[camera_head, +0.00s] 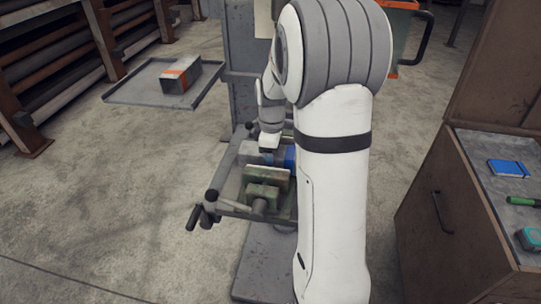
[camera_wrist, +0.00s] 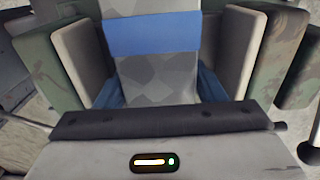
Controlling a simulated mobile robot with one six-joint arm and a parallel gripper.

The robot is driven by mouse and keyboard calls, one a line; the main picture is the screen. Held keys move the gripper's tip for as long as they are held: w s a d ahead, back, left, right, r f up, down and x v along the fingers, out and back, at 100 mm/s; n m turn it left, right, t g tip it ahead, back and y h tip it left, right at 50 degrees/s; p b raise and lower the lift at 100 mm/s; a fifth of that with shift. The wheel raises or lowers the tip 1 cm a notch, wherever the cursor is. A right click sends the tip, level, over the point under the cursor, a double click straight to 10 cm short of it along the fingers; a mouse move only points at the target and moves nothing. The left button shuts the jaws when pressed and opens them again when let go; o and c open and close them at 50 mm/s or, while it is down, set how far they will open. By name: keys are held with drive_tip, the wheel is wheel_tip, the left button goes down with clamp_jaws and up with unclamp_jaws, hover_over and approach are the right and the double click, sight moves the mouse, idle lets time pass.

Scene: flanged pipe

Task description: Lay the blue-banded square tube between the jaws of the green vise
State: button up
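The blue-banded square tube, grey with a blue band (camera_wrist: 152,36), lies between the two jaws of the green vise in the wrist view. The pale jaw faces stand at its left (camera_wrist: 80,52) and right (camera_wrist: 242,52), with small gaps showing beside the tube. In the head view the green vise (camera_head: 262,190) stands below my arm, and the blue band (camera_head: 290,157) shows partly behind the arm. My gripper (camera_head: 267,157) is down at the vise. Its blue fingers flank the tube with no visible gap, so it looks shut on it. The tube's underside is hidden.
An orange-banded square piece (camera_head: 179,75) sits on a grey tray (camera_head: 130,97) at the back left. A brown cabinet (camera_head: 450,220) stands at the right, with a blue item (camera_head: 508,168) on top. The vise handle (camera_head: 196,215) sticks out at front left.

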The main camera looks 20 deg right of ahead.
drive_tip(key=o, duration=0.3)
wheel_tip(320, 180, up, 8)
drive_tip(key=shift+f+p, duration=0.1)
drive_tip(key=shift+p, duration=0.45)
idle(0.7)
